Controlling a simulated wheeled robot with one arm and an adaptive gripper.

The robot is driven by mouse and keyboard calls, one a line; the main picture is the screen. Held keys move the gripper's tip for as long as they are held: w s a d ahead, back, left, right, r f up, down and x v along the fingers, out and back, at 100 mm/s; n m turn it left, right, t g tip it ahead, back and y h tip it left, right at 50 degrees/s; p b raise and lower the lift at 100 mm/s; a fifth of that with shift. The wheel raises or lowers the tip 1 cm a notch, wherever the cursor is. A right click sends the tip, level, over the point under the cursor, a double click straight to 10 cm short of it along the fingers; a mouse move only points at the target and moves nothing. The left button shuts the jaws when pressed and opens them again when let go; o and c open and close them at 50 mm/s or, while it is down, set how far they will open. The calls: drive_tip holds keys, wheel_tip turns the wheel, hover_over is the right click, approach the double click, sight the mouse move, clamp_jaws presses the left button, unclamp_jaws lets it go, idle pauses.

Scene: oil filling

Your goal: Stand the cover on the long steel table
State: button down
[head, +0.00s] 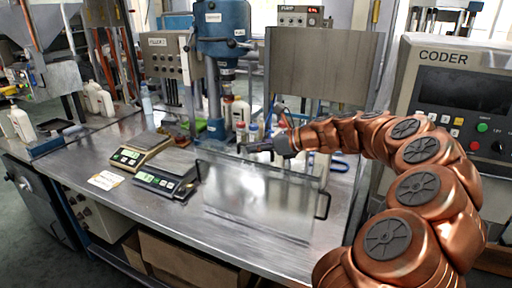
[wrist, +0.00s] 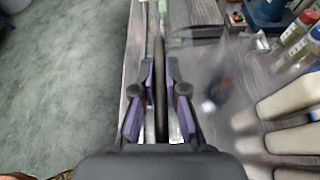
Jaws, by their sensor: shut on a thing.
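The cover (head: 258,205) is a clear, see-through panel with a dark handle on its left and right sides. In the head view it is upright over the front part of the long steel table (head: 130,190). Its lower edge is near the table's front edge; I cannot tell whether it touches the top. My gripper (head: 256,147) is at the cover's upper edge. In the wrist view my gripper (wrist: 159,95) is shut on a dark, thin bar of the cover (wrist: 160,60), between purple-sided fingers. The clear pane is hard to make out there.
Two scales (head: 140,151) (head: 165,182) stand left of the cover. Several capped bottles (wrist: 296,32) show beside my gripper. The coder (head: 460,95) stands at right. Open floor (wrist: 60,80) lies beyond the front edge.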

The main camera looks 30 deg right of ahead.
drive_tip(key=shift+f, duration=0.1)
drive_tip(key=c, duration=1.2)
unclamp_jaws()
drive_tip(key=shift+s+d+r, duration=0.2)
drive_tip(key=shift+s+r, duration=0.05)
drive_tip(key=b+v, duration=0.1)
drive_tip(key=v, duration=1)
drive_tip(key=shift+s+b, duration=0.2)
drive_tip(key=shift+b, duration=0.15)
drive_tip(key=shift+r, duration=0.1)
